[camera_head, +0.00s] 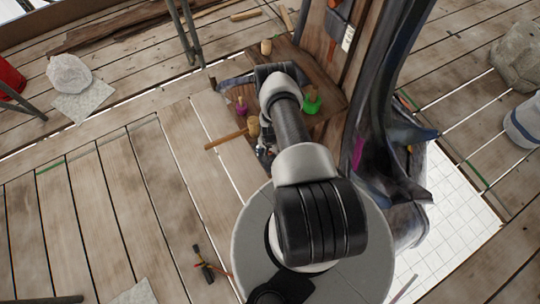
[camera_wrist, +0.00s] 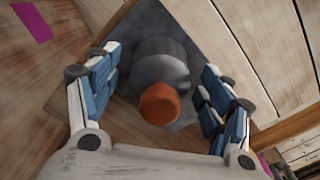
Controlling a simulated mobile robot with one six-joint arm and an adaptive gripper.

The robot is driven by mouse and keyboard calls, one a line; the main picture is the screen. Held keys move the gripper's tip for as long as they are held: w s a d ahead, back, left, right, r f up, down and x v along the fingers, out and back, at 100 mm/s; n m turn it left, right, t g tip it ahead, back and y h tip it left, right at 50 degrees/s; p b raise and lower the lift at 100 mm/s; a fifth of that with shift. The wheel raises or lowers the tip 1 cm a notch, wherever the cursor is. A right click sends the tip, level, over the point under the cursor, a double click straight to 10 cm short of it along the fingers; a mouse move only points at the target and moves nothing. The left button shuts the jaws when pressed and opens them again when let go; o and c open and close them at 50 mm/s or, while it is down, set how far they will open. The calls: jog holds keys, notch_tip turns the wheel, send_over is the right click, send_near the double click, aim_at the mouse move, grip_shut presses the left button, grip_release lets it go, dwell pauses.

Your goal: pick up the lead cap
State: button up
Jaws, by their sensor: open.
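In the wrist view, a grey, rounded, cylinder-like piece (camera_wrist: 160,62), which looks like the lead cap, lies between the fingers of my gripper (camera_wrist: 160,68). An orange-brown rounded end (camera_wrist: 160,103) is in front of it, nearer the wrist. I cannot tell whether the two are one object. My gripper is open, with blue-padded fingers on either side and a visible gap to the grey piece on both sides. In the head view my arm covers the cap and the fingers.
A brown wooden work surface (camera_head: 322,92) carries a green item (camera_head: 312,104) and a purple item (camera_head: 241,106). A wooden mallet (camera_head: 228,138) lies near its left side. A tall dark spire (camera_head: 375,120) stands close on the right.

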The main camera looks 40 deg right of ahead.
jog(key=shift+c, duration=0.5)
jog(key=c, duration=1.3)
jog(key=shift+r, duration=0.15)
